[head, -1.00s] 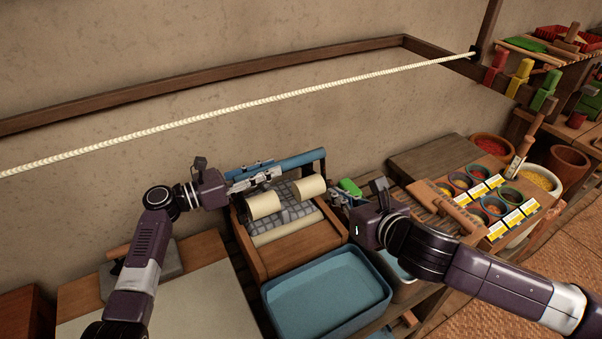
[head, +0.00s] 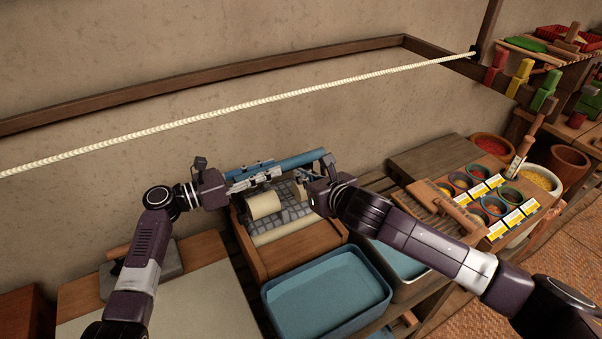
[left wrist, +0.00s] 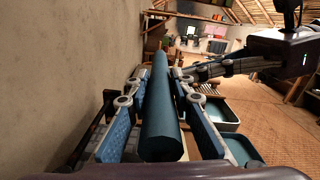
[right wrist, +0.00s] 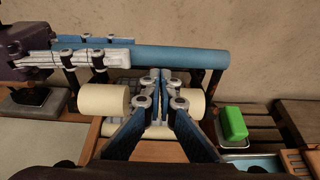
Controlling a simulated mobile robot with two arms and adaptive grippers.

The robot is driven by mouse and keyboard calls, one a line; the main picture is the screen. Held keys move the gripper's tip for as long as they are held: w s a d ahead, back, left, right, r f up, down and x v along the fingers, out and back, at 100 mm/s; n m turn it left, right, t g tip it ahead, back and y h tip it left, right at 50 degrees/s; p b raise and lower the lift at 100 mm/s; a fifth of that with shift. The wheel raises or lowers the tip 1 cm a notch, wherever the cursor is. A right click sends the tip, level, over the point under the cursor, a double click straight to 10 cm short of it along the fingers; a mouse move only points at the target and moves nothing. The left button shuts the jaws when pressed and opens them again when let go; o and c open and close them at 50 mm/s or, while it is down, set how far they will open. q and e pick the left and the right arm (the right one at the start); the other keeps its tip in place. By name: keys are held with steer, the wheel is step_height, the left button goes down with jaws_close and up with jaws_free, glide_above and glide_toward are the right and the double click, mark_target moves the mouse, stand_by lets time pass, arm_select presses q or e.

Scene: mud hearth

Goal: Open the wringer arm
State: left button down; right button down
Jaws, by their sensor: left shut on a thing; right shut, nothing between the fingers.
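The wringer stands on a wooden base behind the blue basin. Its blue bar (head: 302,159) lies level across the top, held at a dark post on the right. In the left wrist view the bar (left wrist: 160,125) runs lengthwise between the fingers. My left gripper (head: 268,174) is shut on the bar's left part. My right gripper (head: 303,177) is shut and empty by the wringer's right end.
A blue basin (head: 325,320) sits in front of the wringer, with another beside it on the right. A green block (right wrist: 234,122) lies right of the wringer. A rope (head: 240,103) crosses above. The wall is close behind.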

arm_select(q)
steer(key=shift+w+a, duration=0.1)
steer(key=shift+a, duration=0.05)
arm_select(e)
steer(key=shift+w+a+r, duration=0.15)
steer(key=shift+w+a, duration=0.05)
steer(key=shift+w, duration=0.05)
arm_select(q)
steer(key=shift+r, duration=0.1)
arm_select(e)
steer(key=shift+r, duration=0.1)
steer(key=shift+w+a+r, duration=0.3)
steer(key=shift+w+r, duration=0.15)
steer(key=shift+w, duration=0.05)
steer(key=shift+w+r, duration=0.15)
arm_select(q)
steer(key=shift+d, duration=0.2)
steer(key=c, duration=1.7)
jaws_free()
arm_select(e)
steer(key=shift+w+a, duration=0.1)
